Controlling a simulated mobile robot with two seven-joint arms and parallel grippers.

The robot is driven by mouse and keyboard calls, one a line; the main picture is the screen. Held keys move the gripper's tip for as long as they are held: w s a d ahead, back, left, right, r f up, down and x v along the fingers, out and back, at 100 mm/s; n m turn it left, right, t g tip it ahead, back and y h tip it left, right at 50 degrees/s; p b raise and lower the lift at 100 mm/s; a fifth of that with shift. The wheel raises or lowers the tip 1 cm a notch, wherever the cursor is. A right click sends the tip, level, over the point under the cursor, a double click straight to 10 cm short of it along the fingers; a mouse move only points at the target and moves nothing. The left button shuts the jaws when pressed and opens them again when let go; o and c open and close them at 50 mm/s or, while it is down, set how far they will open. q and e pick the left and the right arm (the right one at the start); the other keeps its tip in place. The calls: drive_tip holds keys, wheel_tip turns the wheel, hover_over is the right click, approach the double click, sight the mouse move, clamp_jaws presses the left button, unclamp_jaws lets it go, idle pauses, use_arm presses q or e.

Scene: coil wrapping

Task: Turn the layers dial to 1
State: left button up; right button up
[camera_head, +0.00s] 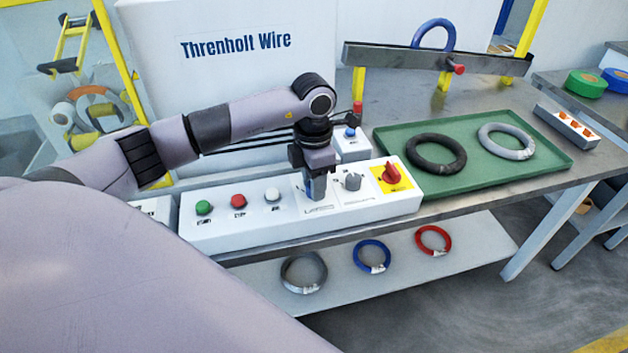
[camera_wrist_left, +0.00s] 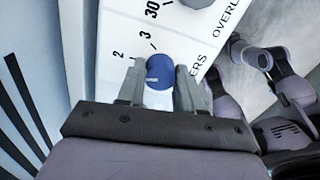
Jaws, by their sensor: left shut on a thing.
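The layers dial is a blue knob (camera_wrist_left: 159,72) on the white control panel (camera_head: 215,235). In the left wrist view it sits between the two fingers of my left gripper (camera_wrist_left: 160,88), which is shut on it. The printed marks 2 and 3 show beside the knob, with the letters "ERS" on its other side. The 1 mark and the pointer do not show clearly. In the head view my left gripper (camera_head: 317,188) points down onto the panel and mostly hides the dial. My right gripper is not in view.
A grey dial (camera_head: 352,181) and a red switch on a yellow plate (camera_head: 391,174) are close right of the gripper. Green (camera_head: 204,208), red (camera_head: 238,201) and white (camera_head: 272,195) buttons are to its left. A green tray (camera_head: 550,163) with two coils lies right.

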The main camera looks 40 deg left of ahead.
use_arm(q)
drive_tip(key=n, duration=0.4)
drive_tip(key=shift+r+n, duration=0.1)
drive_tip(key=shift+n, duration=0.2)
drive_tip(key=shift+n+p, duration=0.4)
drive_tip(key=shift+n, duration=1.5)
drive_tip(key=o, duration=1)
drive_tip(key=shift+o, duration=0.2)
drive_tip(key=shift+a+r+b, duration=0.1)
drive_tip(key=shift+r+b, duration=0.2)
drive_tip(key=shift+r, duration=3.25)
